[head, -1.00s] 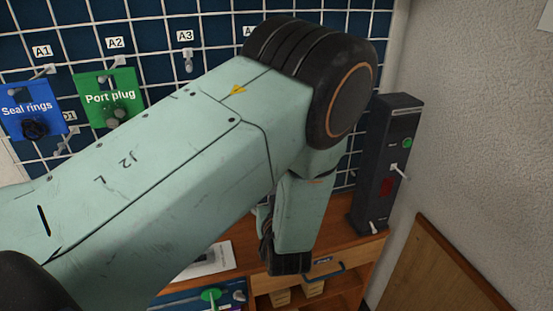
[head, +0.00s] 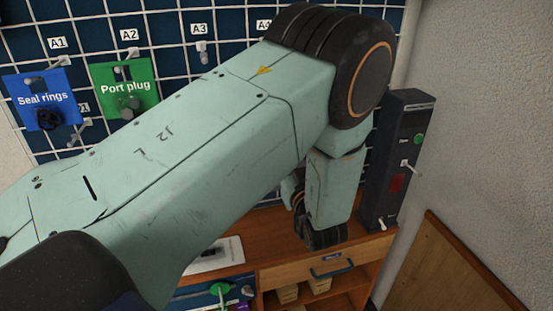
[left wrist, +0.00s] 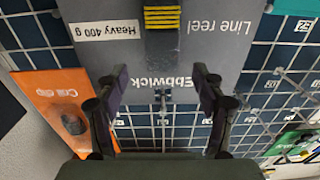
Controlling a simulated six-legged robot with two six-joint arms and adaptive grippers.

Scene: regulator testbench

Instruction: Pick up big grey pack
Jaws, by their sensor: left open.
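The big grey pack (left wrist: 215,45) fills the upper middle of the left wrist view. It shows upside-down lettering "Line reel" and "Ebbwick", a white "Heavy 400 g" label and a yellow-and-black striped piece on a dark strip. My left gripper (left wrist: 162,75) is open, with one finger on each side of the picture, across the pack's lower part. Nothing is held between the fingers. I cannot tell whether they touch the pack. In the head view my left arm hides the pack and most of the gripper. My right gripper is not in view.
A blue seal rings pack (head: 42,98) and a green port plug pack (head: 125,88) hang on the wire grid. An orange pack (left wrist: 62,105) hangs beside my gripper. A dark upright unit (head: 390,160) stands at the bench's right end, above a drawer (head: 330,267).

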